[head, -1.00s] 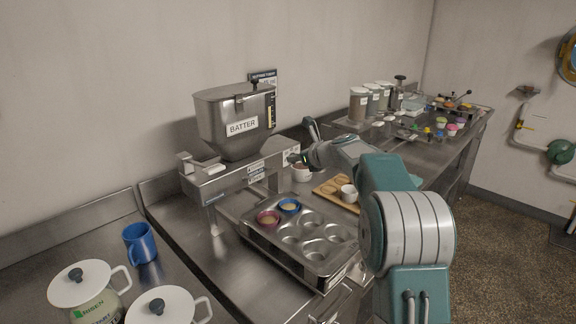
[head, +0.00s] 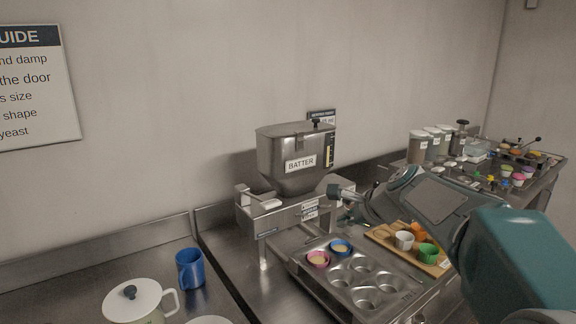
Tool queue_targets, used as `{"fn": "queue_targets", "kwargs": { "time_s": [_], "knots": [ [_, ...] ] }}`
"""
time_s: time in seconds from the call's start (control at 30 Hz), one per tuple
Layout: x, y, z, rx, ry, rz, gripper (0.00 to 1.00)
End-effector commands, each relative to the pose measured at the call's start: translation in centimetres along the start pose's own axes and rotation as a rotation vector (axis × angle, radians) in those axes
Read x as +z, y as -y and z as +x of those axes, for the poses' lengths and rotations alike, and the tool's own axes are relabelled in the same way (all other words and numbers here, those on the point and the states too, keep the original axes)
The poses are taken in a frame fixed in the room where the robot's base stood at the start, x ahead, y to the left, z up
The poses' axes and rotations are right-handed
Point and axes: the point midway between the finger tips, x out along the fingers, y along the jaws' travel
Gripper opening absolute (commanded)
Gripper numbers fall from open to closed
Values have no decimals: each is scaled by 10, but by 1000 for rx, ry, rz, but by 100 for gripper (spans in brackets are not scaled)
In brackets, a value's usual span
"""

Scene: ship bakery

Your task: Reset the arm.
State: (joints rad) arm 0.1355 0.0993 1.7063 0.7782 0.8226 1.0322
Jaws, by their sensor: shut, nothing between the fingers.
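The batter dispenser (head: 275,155) is a steel hopper labelled BATTER. The muffin tin (head: 388,302) holds a pink cup (head: 318,260) and a blue cup (head: 341,248), both with pale batter. My arm hides part of the counter behind it.
A wooden board (head: 380,236) carries a white cup (head: 404,241), a green cup (head: 428,253) and something orange. A blue mug (head: 190,269) and a lidded white pot (head: 140,303) stand at the lower left. Canisters (head: 418,147) and small coloured items fill the far right counter.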

Motion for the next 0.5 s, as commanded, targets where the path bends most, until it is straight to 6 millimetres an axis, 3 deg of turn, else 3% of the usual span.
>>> {"fn": "queue_targets", "kwargs": {
  "time_s": [0.2,0.5],
  "knots": [
    [21,-76,-51,107,-87,-451,0],
    [20,-187,-106,294,-172,-1061,0]
  ]
}}
